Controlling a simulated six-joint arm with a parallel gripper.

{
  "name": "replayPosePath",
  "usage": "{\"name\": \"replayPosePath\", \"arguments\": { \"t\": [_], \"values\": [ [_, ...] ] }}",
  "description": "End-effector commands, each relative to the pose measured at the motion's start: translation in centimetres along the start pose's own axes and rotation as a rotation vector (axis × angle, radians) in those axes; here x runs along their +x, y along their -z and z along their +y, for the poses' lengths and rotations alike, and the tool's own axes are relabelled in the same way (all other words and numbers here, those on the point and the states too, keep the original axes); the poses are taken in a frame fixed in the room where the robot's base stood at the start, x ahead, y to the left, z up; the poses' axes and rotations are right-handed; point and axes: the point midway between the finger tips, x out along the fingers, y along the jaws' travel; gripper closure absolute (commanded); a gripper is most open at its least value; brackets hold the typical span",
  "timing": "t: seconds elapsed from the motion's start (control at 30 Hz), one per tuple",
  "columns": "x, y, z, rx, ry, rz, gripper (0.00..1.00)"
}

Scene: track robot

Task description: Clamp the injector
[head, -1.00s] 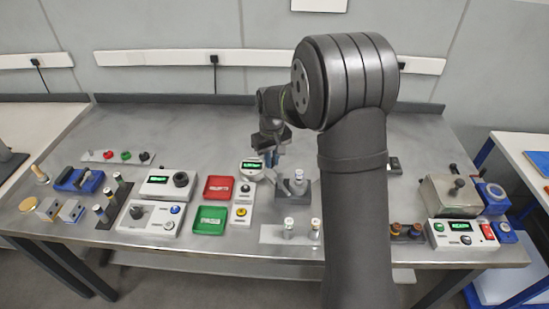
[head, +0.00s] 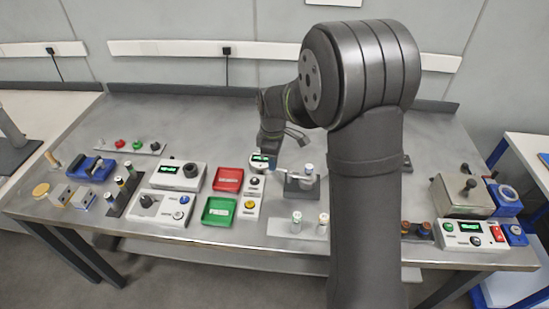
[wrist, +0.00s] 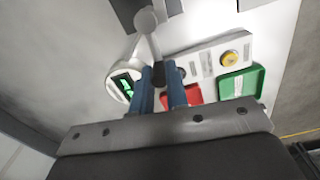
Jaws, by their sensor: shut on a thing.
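The clamp fixture (head: 302,186) is a grey block right of the middle of the bench. A light-topped cylinder (head: 307,170), which looks like the injector, stands upright in it. A lever (wrist: 151,42) with a dark handle (wrist: 159,74) reaches out from a round grey hub (wrist: 146,19). My gripper (wrist: 160,80) has its two blue fingers shut on the dark handle. In the head view my gripper (head: 272,157) is left of the fixture, in front of the round gauge. The handle is mostly hidden there, and I cannot tell whether the clamp presses on the injector.
A round gauge with a green display (head: 259,160) stands close beside my fingers. A red tray (head: 228,180) and a green tray (head: 219,211) lie to the left. Two light-topped cylinders (head: 296,220) stand on a plate in front. The back of the bench is clear.

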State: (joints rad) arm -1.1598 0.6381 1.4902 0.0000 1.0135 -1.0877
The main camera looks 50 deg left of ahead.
Motion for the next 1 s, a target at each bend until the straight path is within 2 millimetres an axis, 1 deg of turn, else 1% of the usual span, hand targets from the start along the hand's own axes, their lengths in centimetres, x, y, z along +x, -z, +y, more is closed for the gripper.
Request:
{"name": "replayPosePath", "arguments": {
  "t": [0.3, 0.8, 0.83, 0.9, 0.93, 1.0],
  "values": [
    [-0.02, -0.03, -0.56, -0.106, 0.0, 0.0, 1.0],
    [-0.01, -0.05, -0.67, -0.125, 0.0, 0.0, 1.0],
    [-0.01, -0.05, -0.67, -0.125, 0.0, 0.0, 0.84],
    [-0.01, -0.05, -0.67, -0.125, 0.0, 0.0, 0.71],
    [-0.01, -0.05, -0.67, -0.125, 0.0, 0.0, 0.65],
    [-0.01, -0.04, -0.66, -0.125, 0.0, 0.0, 0.64]
  ]
}}
